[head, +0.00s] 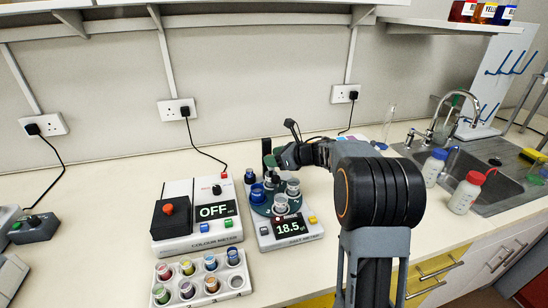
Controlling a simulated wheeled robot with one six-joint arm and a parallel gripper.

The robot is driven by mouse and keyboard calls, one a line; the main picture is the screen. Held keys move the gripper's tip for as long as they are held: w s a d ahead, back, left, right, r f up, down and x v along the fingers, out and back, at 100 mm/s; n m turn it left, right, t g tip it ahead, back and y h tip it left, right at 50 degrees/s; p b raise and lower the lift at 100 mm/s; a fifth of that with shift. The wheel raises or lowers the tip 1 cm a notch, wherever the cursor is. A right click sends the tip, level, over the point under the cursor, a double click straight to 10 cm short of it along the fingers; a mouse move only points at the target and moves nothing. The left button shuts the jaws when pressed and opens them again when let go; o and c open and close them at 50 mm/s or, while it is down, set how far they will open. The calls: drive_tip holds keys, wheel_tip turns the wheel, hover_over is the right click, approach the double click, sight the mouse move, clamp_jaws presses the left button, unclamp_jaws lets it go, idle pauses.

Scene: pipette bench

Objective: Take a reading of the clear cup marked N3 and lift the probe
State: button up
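The meter (290,237) at the middle of the bench has a lit display (290,225) that reads about 18.5. A dark green round holder (259,209) on it carries several small cups, among them a clear-looking cup at the front (280,203) and another at the right (293,187). Their markings are too small to read, so I cannot tell which is N3. My gripper (273,162) is at the back of the holder, by a dark upright part that may be the probe. My arm comes in from the right. The fingers are too small and dark to judge.
The colour meter (205,241) at the left shows OFF. A white rack (237,281) of several coloured pots lies in front of it. Two wash bottles (466,192) and a sink (502,184) are at the right.

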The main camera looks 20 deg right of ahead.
clamp_jaws()
drive_tip(key=shift+r+p, duration=0.8)
drive_tip(key=shift+r, duration=2.1)
drive_tip(key=shift+c, duration=0.4)
unclamp_jaws()
drive_tip(key=shift+o, duration=1.1)
drive_tip(key=shift+d, duration=0.1)
drive_tip(key=b+v, duration=0.1)
drive_tip(key=v, duration=1.2)
drive_tip(key=shift+s+d+r+b, duration=0.15)
drive_tip(key=shift+s+d+b, duration=0.05)
drive_tip(key=shift+s+b, duration=0.15)
